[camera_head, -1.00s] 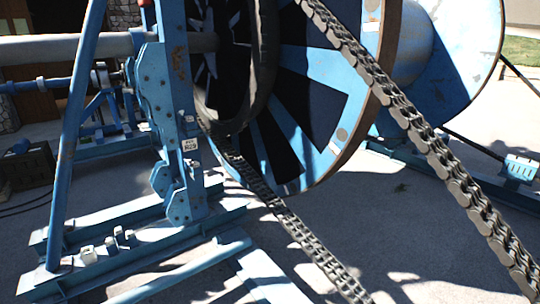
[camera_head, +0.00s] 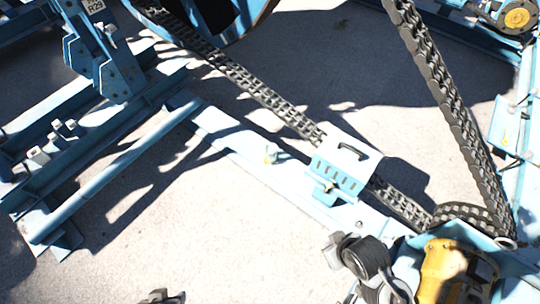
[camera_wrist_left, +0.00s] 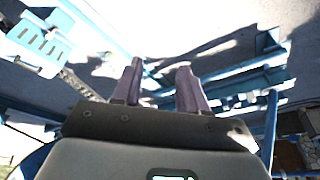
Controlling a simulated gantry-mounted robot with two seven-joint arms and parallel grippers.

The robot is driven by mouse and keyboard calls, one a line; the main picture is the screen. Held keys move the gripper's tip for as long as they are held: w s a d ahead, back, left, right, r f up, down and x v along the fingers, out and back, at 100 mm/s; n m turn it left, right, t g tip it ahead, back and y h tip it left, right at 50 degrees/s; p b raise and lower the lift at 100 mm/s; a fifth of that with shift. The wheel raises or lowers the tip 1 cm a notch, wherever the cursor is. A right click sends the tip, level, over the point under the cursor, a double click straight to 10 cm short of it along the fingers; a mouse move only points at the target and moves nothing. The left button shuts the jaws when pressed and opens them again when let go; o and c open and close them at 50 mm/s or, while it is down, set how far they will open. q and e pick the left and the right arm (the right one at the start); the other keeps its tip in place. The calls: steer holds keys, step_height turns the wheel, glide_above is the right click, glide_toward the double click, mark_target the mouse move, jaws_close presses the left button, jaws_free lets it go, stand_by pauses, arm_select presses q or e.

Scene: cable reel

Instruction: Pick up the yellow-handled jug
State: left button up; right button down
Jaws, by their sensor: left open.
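I see no yellow-handled jug in either view. My left gripper (camera_wrist_left: 160,68) shows in the left wrist view with its two purplish-grey fingers apart and nothing between them. Pavement and blue frame beams lie beyond the fingertips. A small dark part at the bottom edge of the head view looks like the tip of this gripper, but most of it is cut off. My right gripper is not in view.
A heavy chain (camera_head: 262,94) runs across the blue frame to a sprocket at the lower right. A light-blue slotted bracket (camera_head: 335,180) sits over it. A yellow housing (camera_head: 440,272) and a grey cylindrical part (camera_head: 366,256) stand at lower right. Open pavement (camera_head: 200,235) lies at lower left.

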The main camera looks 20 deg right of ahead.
arm_select(q)
steer(key=o, duration=0.7)
steer(key=shift+d, duration=0.15)
steer(key=o, duration=0.4)
steer(key=shift+r, duration=0.1)
